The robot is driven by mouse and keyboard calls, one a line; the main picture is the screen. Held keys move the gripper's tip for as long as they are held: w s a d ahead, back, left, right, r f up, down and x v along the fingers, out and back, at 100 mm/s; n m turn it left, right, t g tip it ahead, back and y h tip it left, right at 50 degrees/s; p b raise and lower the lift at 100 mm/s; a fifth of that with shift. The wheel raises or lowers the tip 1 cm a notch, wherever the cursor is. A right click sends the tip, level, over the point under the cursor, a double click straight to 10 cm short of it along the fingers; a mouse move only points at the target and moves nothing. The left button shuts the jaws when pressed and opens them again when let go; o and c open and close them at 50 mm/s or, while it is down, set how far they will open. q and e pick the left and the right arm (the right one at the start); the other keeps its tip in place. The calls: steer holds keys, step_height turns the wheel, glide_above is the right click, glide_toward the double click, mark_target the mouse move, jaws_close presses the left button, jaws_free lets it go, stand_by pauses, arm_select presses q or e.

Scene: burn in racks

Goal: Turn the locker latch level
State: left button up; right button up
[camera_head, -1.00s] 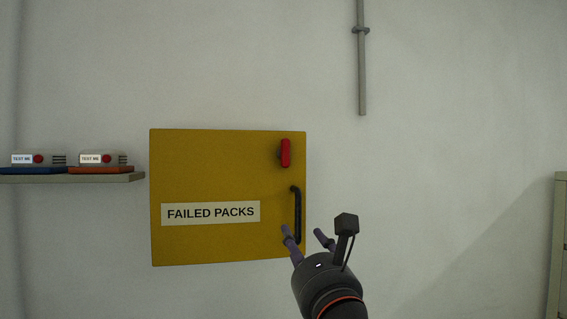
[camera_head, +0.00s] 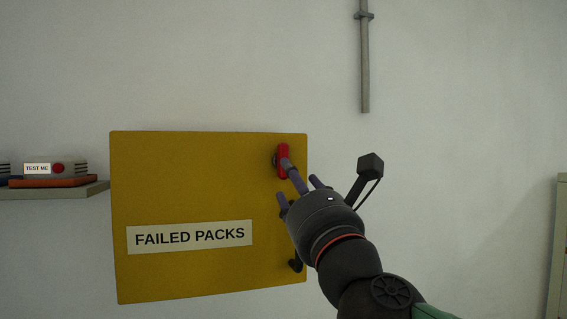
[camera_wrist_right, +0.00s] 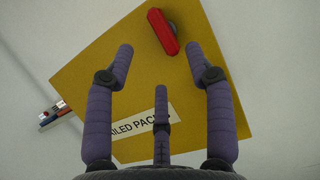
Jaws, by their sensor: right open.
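The red latch (camera_head: 282,160) is on the upper right of the yellow locker door (camera_head: 180,180). It stands upright in the head view, its long side near vertical. The door carries a FAILED PACKS label (camera_head: 190,236). My right gripper (camera_head: 291,180) is open in front of the door, with one finger overlapping the latch's lower right in the head view. In the right wrist view the latch (camera_wrist_right: 163,32) lies ahead of and between the open fingertips (camera_wrist_right: 160,55), with nothing held. I cannot tell whether a finger touches it. My left gripper is not in view.
The black door handle (camera_head: 296,265) is mostly hidden behind my right gripper. A shelf (camera_head: 80,190) at the left holds a TEST ME pack (camera_head: 60,168) on an orange tray. A pipe (camera_head: 364,65) runs down the wall. A cabinet (camera_head: 561,240) stands at the right edge.

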steer(key=p+x, duration=0.1)
steer(key=x, duration=0.6)
steer(key=shift+w+f+p, duration=0.2)
steer(key=shift+p, duration=0.2)
jaws_close()
